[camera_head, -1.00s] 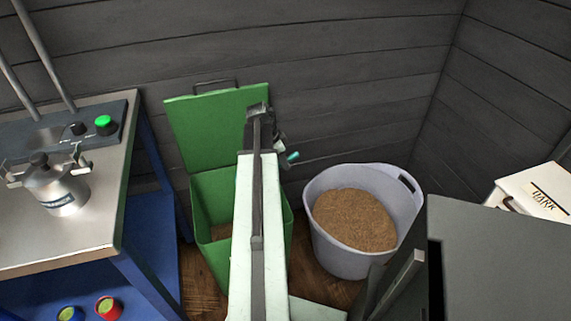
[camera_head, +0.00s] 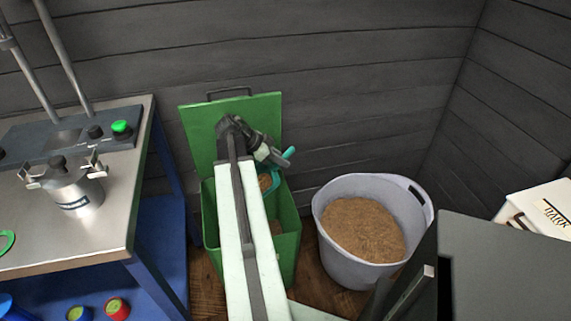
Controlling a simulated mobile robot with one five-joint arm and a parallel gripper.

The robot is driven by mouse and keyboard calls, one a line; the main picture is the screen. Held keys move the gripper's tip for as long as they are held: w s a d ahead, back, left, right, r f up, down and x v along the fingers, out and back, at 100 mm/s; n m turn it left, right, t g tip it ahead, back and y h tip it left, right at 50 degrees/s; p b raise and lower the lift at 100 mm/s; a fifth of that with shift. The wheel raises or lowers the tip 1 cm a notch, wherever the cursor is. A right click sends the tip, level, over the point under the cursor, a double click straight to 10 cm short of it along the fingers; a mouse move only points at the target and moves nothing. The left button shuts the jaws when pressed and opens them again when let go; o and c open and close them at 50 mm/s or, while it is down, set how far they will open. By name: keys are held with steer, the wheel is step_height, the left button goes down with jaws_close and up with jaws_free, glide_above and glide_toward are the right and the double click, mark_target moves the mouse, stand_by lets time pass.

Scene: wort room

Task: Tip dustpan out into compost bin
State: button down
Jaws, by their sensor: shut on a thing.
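The green compost bin (camera_head: 289,239) stands against the wall with its lid (camera_head: 198,128) swung up and leaning back. Some brown matter shows inside it, partly hidden by my arm. My gripper (camera_head: 272,157) is above the back of the bin's opening, shut on the teal handle of the dustpan (camera_head: 276,180). The handle sticks out to the right of the jaws. The pan hangs below the gripper over the opening, with brown grain showing in it. My arm hides part of the pan, so its exact tilt is hard to tell.
A grey-lilac tub (camera_head: 342,268) of brown grain stands right of the bin. A steel-topped bench (camera_head: 115,225) with a metal pot (camera_head: 72,190) stands at the left. A dark cabinet (camera_head: 510,265) and a white box (camera_head: 545,208) are at the right.

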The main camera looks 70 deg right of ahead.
mark_target(271, 169)
steer(key=shift+w+a+r+h, duration=0.3)
steer(key=shift+w+a+r, duration=0.05)
steer(key=shift+w+r, duration=0.1)
steer(key=shift+w+a+r+g+h+b, duration=0.35)
steer(key=shift+w+a+r+g+b, duration=0.15)
steer(key=shift+w, duration=0.1)
steer(key=shift+w+a+r+g+h+b, duration=0.4)
steer(key=shift+w+a+g+b, duration=0.1)
steer(key=shift+w, duration=0.1)
steer(key=shift+s+d, duration=0.1)
steer(key=shift+s, duration=0.05)
